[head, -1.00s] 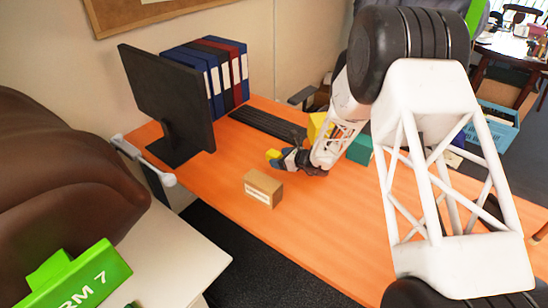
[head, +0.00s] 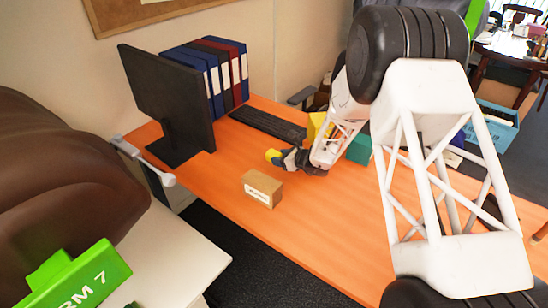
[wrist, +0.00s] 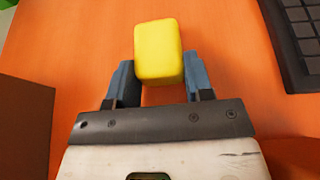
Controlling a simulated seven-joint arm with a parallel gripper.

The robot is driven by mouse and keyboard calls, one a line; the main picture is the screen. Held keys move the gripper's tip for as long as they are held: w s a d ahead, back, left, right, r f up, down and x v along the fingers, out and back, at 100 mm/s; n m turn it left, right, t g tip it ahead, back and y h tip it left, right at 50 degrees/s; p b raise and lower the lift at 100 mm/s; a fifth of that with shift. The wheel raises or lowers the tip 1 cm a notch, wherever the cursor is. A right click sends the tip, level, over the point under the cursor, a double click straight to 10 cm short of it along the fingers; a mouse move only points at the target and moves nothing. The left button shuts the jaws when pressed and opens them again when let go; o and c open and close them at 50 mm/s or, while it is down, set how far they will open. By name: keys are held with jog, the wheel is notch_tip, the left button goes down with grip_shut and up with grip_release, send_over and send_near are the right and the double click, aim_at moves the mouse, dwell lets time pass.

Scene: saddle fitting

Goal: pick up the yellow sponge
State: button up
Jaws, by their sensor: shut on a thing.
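The yellow sponge (wrist: 158,50) is a small rounded block between the two fingers of my gripper (wrist: 158,82) in the wrist view. My gripper is shut on it, with a blue-grey finger on each side. In the head view the sponge (head: 273,156) shows at the tip of my gripper (head: 281,158), over the orange desk (head: 225,178). I cannot tell whether the sponge touches the desk or is held just above it.
A cardboard box (head: 262,189) stands in front of the gripper. A black keyboard (head: 268,123) lies behind it. A monitor (head: 168,100) and several binders (head: 215,75) stand at the back left. A yellow thing (head: 318,127) and a teal box (head: 360,149) are partly hidden behind my arm.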

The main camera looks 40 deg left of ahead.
jog(key=shift+r, duration=0.1)
jog(key=shift+s+d+r, duration=0.5)
jog(key=shift+r, duration=0.2)
jog(key=s+d+r, duration=0.6)
jog(key=s+d, duration=0.2)
jog(key=d, duration=0.1)
jog(key=shift+s+r, duration=0.25)
jog(key=shift+s, duration=0.15)
